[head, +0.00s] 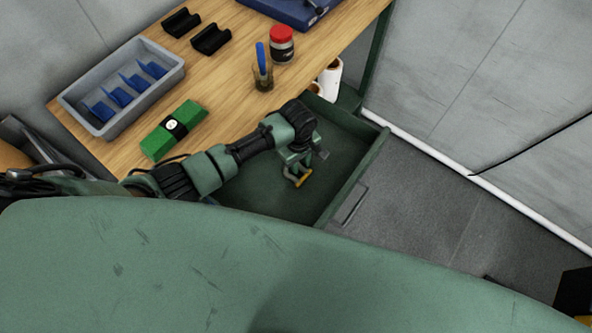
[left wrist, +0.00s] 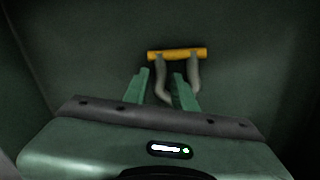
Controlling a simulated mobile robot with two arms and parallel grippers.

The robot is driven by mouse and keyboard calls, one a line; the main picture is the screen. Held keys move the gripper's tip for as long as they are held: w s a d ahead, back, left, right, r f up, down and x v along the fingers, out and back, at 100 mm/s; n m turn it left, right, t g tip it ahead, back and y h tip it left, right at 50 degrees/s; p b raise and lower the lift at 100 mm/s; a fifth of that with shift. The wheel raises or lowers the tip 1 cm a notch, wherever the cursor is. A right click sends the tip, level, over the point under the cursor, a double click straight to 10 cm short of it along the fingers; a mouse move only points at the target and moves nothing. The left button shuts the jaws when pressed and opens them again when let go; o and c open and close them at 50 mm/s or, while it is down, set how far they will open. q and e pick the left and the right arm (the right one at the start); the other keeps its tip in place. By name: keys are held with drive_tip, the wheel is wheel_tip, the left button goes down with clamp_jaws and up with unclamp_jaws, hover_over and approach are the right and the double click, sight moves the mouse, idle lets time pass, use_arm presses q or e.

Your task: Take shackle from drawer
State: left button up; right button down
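The shackle (head: 299,178), a grey bow with a yellow pin, is in the open green drawer (head: 342,206). My left gripper (head: 294,163) reaches down into the drawer, right over the shackle. In the left wrist view the yellow pin of the shackle (left wrist: 178,54) lies just beyond the fingertips. The fingers of my left gripper (left wrist: 160,76) stand apart, and part of the grey bow shows between them. I cannot tell whether a finger touches it. My right gripper is in neither view.
The drawer sits under a wooden workbench (head: 215,80). On the bench are a grey bin with blue dividers (head: 150,98), a green box (head: 158,141), a red-lidded jar (head: 281,45) and a cup with a blue item (head: 262,76). White rolls (head: 331,76) stand beside the drawer.

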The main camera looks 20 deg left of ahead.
use_arm(q)
drive_tip(key=shift+c, duration=0.4)
clamp_jaws()
idle(0.9)
